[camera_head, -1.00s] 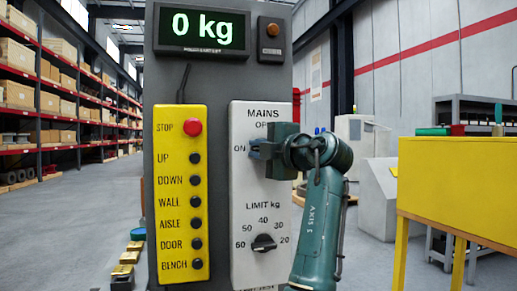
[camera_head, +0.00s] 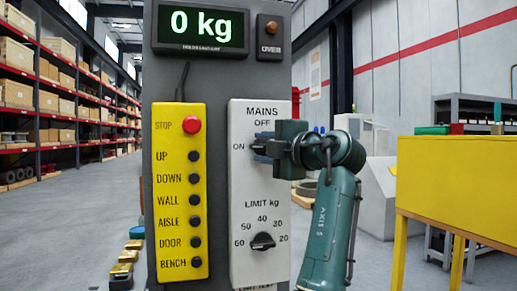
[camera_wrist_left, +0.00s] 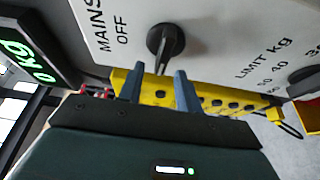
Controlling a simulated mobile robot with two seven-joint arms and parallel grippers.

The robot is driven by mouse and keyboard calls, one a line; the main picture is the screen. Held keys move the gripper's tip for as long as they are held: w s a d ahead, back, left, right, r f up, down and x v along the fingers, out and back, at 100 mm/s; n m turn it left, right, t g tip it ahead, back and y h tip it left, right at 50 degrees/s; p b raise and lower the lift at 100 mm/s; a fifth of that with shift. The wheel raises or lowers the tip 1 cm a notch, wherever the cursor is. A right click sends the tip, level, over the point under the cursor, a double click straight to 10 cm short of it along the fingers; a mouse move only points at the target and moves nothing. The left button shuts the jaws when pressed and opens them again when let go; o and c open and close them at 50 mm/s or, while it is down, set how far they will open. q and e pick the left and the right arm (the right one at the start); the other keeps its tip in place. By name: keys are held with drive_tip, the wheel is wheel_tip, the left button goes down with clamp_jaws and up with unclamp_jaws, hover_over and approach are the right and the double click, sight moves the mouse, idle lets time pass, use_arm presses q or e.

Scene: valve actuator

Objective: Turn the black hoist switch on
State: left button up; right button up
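The black MAINS switch (camera_wrist_left: 165,43) sits on the white panel (camera_head: 243,228) in the head view. In the left wrist view its handle points away from OFF, towards the yellow button panel's side, where the head view shows the ON label (camera_head: 238,147). My left gripper (camera_wrist_left: 159,71) is open. Its two blue fingers stand apart with a visible gap on each side of the handle's end. In the head view my left gripper (camera_head: 265,147) is in front of the switch and mostly hides it. My right gripper is not in view.
Below is the black LIMIT kg knob (camera_head: 263,241). The yellow button panel (camera_head: 181,230) with a red stop button (camera_head: 192,125) is to the left. The display (camera_head: 203,25) reads 0 kg. A yellow table (camera_head: 455,190) stands at the right.

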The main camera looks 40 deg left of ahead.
use_arm(q)
drive_tip(key=v, duration=1.1)
drive_tip(key=shift+b, duration=0.3)
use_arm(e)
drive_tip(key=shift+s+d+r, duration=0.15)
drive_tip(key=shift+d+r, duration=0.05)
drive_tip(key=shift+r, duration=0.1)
use_arm(q)
drive_tip(key=shift+a, duration=0.1)
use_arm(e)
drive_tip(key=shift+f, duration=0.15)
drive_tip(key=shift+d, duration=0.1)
